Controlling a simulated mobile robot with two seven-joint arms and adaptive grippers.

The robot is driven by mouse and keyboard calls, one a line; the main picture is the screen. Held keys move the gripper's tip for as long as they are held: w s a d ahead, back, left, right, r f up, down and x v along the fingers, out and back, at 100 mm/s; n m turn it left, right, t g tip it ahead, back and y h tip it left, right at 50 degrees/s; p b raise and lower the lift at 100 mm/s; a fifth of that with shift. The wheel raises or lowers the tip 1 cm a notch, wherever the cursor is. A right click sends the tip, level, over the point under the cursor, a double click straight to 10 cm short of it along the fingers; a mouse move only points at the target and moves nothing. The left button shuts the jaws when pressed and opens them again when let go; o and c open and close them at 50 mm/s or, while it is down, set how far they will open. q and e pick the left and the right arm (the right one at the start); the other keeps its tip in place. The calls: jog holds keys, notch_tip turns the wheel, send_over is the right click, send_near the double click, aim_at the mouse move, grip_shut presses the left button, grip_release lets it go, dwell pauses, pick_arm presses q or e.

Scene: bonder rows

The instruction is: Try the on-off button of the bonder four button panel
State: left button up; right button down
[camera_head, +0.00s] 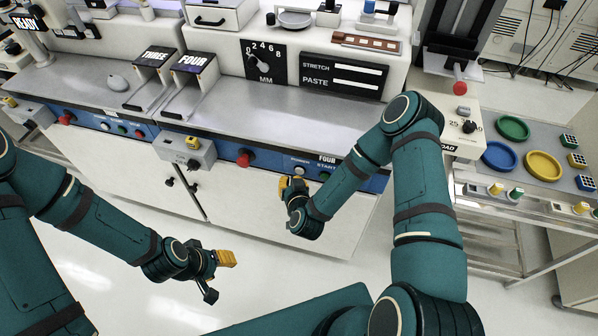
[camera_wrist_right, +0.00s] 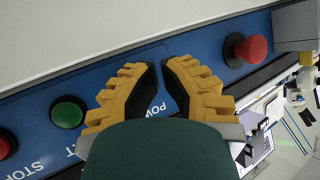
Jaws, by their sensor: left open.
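The blue bonder four panel (camera_head: 272,163) runs along the front of the bench and also fills the wrist view (camera_wrist_right: 35,105). In the wrist view I read only "POW" (camera_wrist_right: 158,108) between my fingers, and that button is hidden there. My right gripper (camera_head: 290,184) is at the panel, just below and left of the pale button. Its fingertips (camera_wrist_right: 160,66) lie close together with a narrow gap; contact cannot be told. My left gripper (camera_head: 222,276) is open and empty over the floor.
A green button (camera_wrist_right: 68,113) and a red STOP button (camera_wrist_right: 5,147) sit left of my fingers in the wrist view. A red mushroom button (camera_head: 245,158) is nearby. A grey box (camera_head: 185,152) juts out farther left. A side table (camera_head: 475,148) stands right.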

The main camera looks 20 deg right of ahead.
jog(key=shift+w+d, duration=0.1)
jog(key=shift+w, duration=0.05)
jog(key=shift+w+d, duration=0.15)
jog(key=shift+w, duration=0.05)
jog(key=shift+w+d, duration=0.25)
jog(key=shift+w, duration=0.15)
dwell(0.7)
jog(key=shift+s+a, duration=0.1)
jog(key=shift+s, duration=0.05)
dwell(0.3)
jog(key=shift+s+a, duration=0.4)
jog(key=shift+s, duration=0.2)
jog(key=shift+s+a, duration=0.7)
jog(key=shift+s, duration=0.35)
jog(key=shift+s+a, duration=0.7)
jog(key=shift+s, duration=0.35)
